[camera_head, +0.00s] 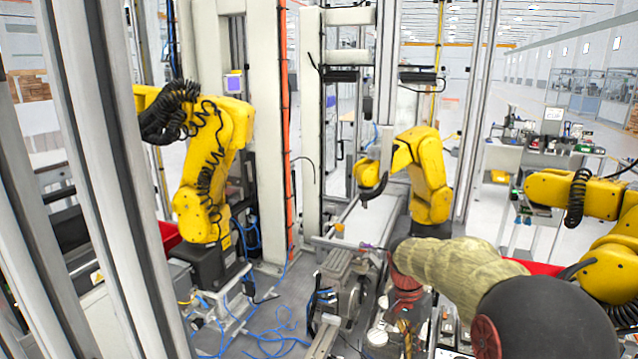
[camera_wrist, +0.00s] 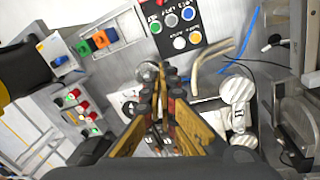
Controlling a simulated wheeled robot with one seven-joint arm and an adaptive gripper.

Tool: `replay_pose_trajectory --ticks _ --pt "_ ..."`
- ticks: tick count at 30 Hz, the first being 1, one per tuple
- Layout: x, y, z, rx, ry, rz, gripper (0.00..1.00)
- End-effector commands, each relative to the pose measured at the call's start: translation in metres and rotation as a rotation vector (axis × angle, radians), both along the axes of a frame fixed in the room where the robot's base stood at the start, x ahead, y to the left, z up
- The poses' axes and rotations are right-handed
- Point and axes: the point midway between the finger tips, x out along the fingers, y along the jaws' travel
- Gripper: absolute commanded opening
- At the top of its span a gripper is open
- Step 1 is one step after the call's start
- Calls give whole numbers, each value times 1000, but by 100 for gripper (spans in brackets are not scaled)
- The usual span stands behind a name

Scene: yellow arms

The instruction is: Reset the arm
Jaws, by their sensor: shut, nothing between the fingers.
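My arm (camera_head: 460,262) reaches in from the lower right of the head view, with a khaki sleeve and a dark rounded joint. Its far end points down, and my gripper (camera_head: 406,335) shows only in small part there. In the wrist view my gripper (camera_wrist: 160,75) points away from the camera, with its gold-brown fingers together at the tips. Nothing is between them. The fingertips appear over a grey surface just below a panel of coloured buttons (camera_wrist: 176,20). I cannot tell how far above it they are, or whether they touch.
Yellow robot arms stand at the left (camera_head: 215,150), the centre (camera_head: 425,165) and the right (camera_head: 590,200). Metal posts (camera_head: 85,150) fill the left. Blue cables (camera_head: 265,335) lie on the floor. A grey machine (camera_head: 345,280) stands beside my gripper. White knobs (camera_wrist: 236,90) sit right of the fingers.

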Motion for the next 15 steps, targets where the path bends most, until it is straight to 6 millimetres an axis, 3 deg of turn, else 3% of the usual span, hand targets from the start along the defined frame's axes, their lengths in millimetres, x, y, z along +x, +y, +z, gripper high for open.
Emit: replay_pose_trajectory --ticks 1,6,15 --pt "-20 4 10 21 -12 94 0" --pt "-77 16 33 73 -56 372 0" --pt "-176 31 56 88 -174 686 0"
